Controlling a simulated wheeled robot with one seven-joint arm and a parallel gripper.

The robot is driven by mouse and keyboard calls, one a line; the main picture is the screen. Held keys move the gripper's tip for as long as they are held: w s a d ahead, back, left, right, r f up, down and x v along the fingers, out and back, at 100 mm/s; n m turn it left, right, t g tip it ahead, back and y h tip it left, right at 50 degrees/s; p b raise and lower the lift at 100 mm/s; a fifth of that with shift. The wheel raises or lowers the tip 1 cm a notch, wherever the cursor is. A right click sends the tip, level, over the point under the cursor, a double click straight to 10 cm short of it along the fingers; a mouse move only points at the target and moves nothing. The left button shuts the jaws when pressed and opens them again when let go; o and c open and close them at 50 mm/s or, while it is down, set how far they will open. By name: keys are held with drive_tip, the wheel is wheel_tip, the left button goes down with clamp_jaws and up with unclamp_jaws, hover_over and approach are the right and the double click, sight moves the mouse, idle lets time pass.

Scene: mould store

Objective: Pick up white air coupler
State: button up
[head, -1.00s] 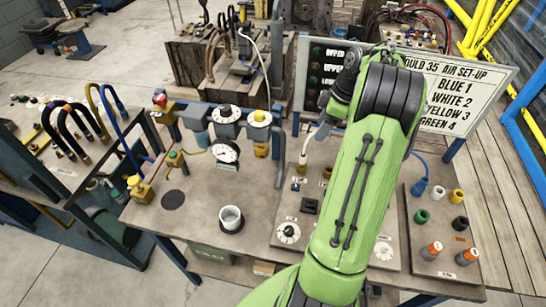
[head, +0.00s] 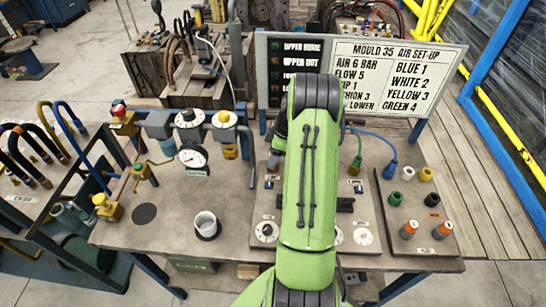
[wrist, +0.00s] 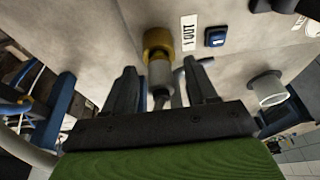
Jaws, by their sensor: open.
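A pale grey-white coupler (wrist: 160,73) with a brass collar shows in the wrist view, beside a label reading "1 OUT". I take it for the white air coupler; its dark lower end is partly hidden. My gripper (wrist: 162,84) is open, with one finger on each side of the coupler in the picture. Gaps show beside it, and I cannot tell whether either finger touches. In the head view my green arm covers the gripper and most of that spot on the bench.
A blue switch (wrist: 215,37) sits near the coupler. A white cup (head: 206,224) stands on the bench (head: 165,245). Green (head: 356,160) and blue (head: 390,168) couplers on hoses are right of my arm. The right tray (head: 412,262) holds several small coloured parts.

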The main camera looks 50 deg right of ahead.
drive_tip(key=shift+s, duration=0.1)
drive_tip(key=shift+c, duration=0.5)
drive_tip(key=shift+r, duration=0.1)
clamp_jaws()
